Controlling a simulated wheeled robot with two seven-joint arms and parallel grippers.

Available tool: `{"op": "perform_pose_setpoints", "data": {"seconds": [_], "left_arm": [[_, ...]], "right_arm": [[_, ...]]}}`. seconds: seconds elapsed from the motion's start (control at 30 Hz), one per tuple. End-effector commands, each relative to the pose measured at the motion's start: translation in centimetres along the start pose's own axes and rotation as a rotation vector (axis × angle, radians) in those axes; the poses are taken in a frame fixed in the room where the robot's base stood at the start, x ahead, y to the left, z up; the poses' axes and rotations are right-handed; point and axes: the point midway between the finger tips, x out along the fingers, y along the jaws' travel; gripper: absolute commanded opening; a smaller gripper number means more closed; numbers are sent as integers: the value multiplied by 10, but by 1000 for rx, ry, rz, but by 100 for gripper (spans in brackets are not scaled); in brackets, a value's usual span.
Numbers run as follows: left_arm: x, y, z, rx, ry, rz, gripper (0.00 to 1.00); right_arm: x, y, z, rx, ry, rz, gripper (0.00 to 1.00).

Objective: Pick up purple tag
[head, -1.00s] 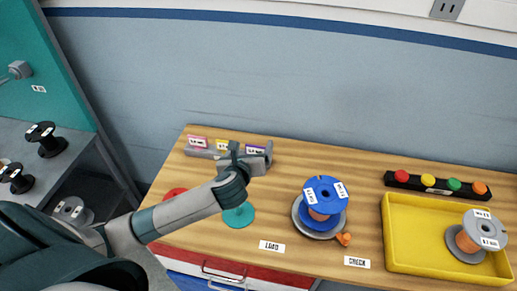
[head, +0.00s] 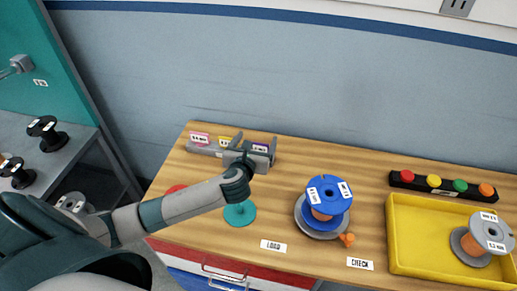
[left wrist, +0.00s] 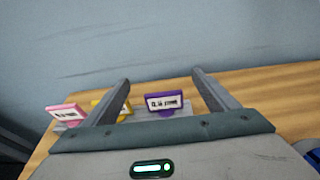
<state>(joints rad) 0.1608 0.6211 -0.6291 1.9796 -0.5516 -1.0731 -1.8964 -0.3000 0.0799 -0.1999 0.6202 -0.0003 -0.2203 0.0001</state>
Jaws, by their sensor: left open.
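The purple tag (head: 260,147) has a white label and stands upright at the right end of a grey rack (head: 205,149) at the back left of the wooden table. In the left wrist view the purple tag (left wrist: 164,102) shows between the two fingers, apart from both. My left gripper (head: 256,140) is open, with one finger to each side of the tag. It also shows in the left wrist view (left wrist: 160,82). A yellow tag (head: 225,141) and a pink tag (head: 200,138) stand to the left in the same rack. The left finger partly covers the yellow tag in the wrist view.
A blue spool (head: 329,196) stands on a grey disc at the middle. A yellow tray (head: 430,262) holding a grey spool is at the right, with a black strip of coloured buttons (head: 442,185) behind it. A teal disc (head: 239,214) lies in front of the rack.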

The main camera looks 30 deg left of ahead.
Motion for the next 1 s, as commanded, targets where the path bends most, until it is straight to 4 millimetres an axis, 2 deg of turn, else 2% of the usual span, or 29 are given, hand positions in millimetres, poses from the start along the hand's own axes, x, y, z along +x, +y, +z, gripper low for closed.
{"op": "perform_pose_setpoints", "data": {"seconds": [0.1, 0.23, 0.4, 0.83, 1.0], "left_arm": [[6, 0, -22, 2, 4, 2, 80], [12, 0, -41, 1, 3, 0, 80], [26, 0, -38, 0, 1, 0, 80], [30, 0, -38, 0, 0, 0, 80], [42, 0, -37, 0, 0, 1, 80]], "right_arm": [[-2, 0, 0, 0, 0, 0, 26], [-3, -1, 0, 0, 0, -1, 26], [-5, -1, -1, 1, 0, -1, 26], [-5, -1, -1, 1, 0, -1, 26], [-8, -1, -1, 1, 1, -1, 26]]}}
